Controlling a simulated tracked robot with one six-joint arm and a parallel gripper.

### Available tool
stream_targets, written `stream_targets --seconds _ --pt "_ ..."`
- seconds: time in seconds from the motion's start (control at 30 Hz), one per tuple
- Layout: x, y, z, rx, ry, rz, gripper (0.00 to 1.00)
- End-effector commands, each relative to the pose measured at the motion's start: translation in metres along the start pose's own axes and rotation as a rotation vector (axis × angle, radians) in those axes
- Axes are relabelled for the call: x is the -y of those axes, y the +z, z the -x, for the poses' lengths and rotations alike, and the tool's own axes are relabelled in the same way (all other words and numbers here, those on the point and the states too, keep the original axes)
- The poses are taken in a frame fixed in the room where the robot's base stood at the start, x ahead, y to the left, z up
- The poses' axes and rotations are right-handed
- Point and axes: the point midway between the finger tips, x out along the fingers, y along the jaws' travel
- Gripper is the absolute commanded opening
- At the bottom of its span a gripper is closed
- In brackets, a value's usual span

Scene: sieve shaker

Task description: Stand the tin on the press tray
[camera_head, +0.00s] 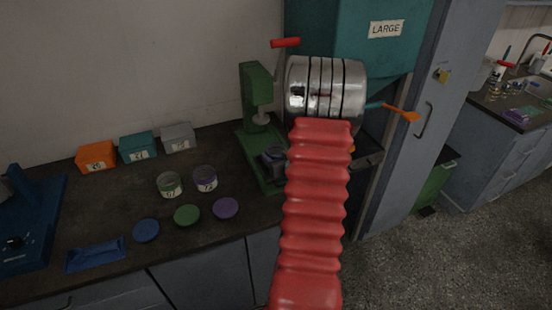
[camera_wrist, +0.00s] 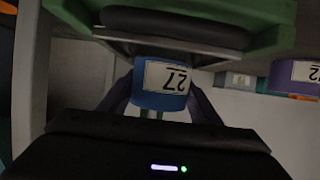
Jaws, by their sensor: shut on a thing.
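The tin (camera_wrist: 160,84) has a blue band and a pale number label. It shows upside down in the wrist view. My gripper (camera_wrist: 160,98) is shut on it, with a dark finger on each side. The green press (camera_head: 256,95) stands on the bench beside the shiny drum. In the wrist view the tin's base is close to a grey plate edge on the green press (camera_wrist: 270,22), apparently its tray; I cannot tell whether they touch. In the head view my red arm sleeve and the dark gripper (camera_head: 275,156) largely hide the tin and tray.
Two labelled tins, green (camera_head: 170,185) and purple (camera_head: 205,178), stand left of the press. Green (camera_head: 187,215), purple (camera_head: 226,208) and blue (camera_head: 146,230) discs lie in front. Orange (camera_head: 96,156), teal (camera_head: 137,147) and grey (camera_head: 178,137) boxes line the wall.

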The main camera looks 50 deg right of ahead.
Motion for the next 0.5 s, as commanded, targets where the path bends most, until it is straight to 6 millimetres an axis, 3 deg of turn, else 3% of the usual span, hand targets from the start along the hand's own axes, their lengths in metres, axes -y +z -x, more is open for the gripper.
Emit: stream_targets --seconds 0.5 --pt "0.0003 0.0109 -0.0047 0.0 0.0 0.001 0.35"
